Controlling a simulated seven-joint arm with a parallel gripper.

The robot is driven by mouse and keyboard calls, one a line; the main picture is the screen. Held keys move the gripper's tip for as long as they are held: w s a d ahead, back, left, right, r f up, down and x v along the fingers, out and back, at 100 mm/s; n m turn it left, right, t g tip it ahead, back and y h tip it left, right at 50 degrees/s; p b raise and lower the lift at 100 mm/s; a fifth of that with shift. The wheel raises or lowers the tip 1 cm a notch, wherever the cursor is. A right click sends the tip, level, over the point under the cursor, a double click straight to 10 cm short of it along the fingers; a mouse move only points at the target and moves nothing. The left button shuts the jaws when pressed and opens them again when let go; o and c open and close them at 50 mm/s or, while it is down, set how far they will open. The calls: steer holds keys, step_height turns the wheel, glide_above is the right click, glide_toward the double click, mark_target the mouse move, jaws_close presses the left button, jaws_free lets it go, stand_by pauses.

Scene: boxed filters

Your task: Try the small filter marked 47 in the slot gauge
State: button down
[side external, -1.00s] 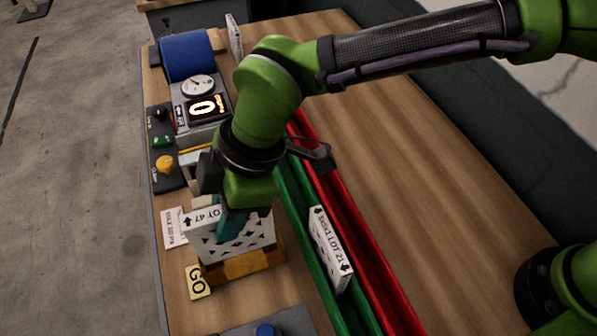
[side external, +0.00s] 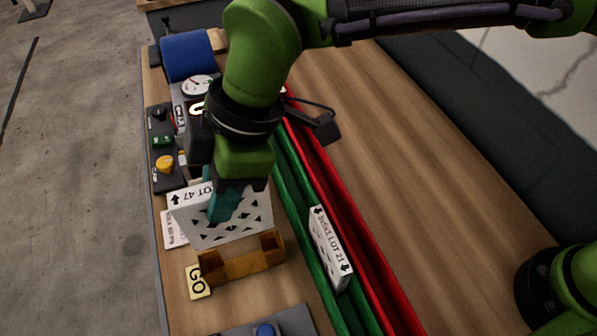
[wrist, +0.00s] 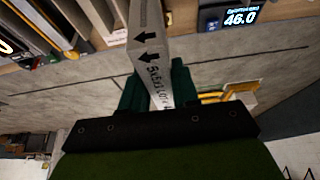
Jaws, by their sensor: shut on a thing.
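The small white filter with LOT 47 on its edge (side external: 252,222) is held upright, slightly tilted, in the side external view. My gripper (side external: 225,204) is shut on its upper part, its teal fingers on either side. The wrist view shows the filter's printed edge (wrist: 150,50) between the fingers (wrist: 158,90). The wooden slot gauge (side external: 243,266) stands on the bench just below and in front of the filter, its channel showing empty. The filter's lower edge looks clear above the gauge, but the exact gap is hard to tell. A yellow GO label (side external: 198,281) lies beside the gauge.
Another white filter marked LOT 21 (side external: 331,247) stands at the green rail (side external: 300,200), with a red rail (side external: 345,215) alongside. A dial instrument (side external: 197,86) and a blue roll (side external: 188,56) are at the far end.

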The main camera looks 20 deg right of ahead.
mark_target(230, 223)
stand_by(0.4)
steer(key=shift+f, duration=2.05)
steer(key=shift+f, duration=1.8)
stand_by(0.6)
steer(key=shift+r, duration=0.1)
stand_by(0.8)
steer(key=shift+r, duration=1.85)
steer(key=shift+r, duration=2.05)
